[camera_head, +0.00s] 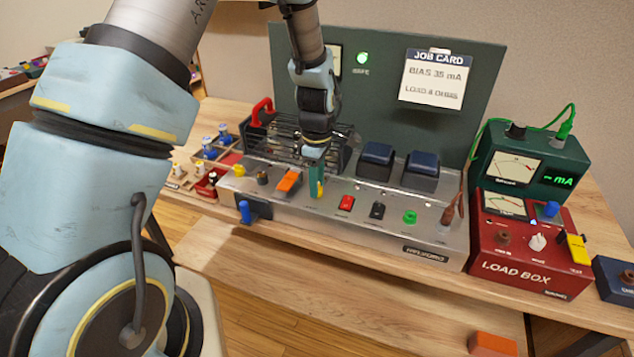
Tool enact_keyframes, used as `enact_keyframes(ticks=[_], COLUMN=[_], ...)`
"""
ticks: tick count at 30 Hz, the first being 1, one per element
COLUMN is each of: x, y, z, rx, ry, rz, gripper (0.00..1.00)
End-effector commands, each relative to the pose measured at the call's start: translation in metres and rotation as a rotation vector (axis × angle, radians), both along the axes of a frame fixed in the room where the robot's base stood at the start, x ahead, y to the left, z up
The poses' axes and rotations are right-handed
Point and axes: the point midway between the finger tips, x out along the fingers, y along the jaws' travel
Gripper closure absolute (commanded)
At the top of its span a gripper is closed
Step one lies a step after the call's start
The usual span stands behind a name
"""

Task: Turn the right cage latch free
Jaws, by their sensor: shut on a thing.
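The wire cage (282,138) stands on the back of the metal amp chassis (385,222), behind my arm. My gripper (316,183) points down at the chassis top, in front of the cage's right part. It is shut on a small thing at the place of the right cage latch. The fingers hide nearly all of it, so its turn angle cannot be seen. An orange lever (288,181) sits just left of my gripper and looks tilted.
Two dark blue transformers (421,171) stand right of the cage. Red (346,203), black and green fittings line the chassis front. A red load box (530,245) and a green meter (535,165) stand at the right. A blue clip (256,210) is at the chassis's front left.

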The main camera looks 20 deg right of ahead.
Motion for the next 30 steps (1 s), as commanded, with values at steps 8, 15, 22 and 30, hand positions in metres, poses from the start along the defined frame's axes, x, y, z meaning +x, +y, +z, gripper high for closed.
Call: enact_keyframes(ticks=[8, 15, 22, 30], x=[-0.0001, 0.0001, 0.0003, 0.0001], y=[0.0, -0.0001, -0.0006, -0.0005], z=[0.0, -0.0005, -0.0005, -0.0005], rx=[0.0, 0.0, -0.001, -0.001], ry=[0.0, 0.0, -0.002, -0.001], rz=[-0.021, -0.132, -0.326, -0.585], gripper=[1.0, 1.0, 1.0, 1.0])
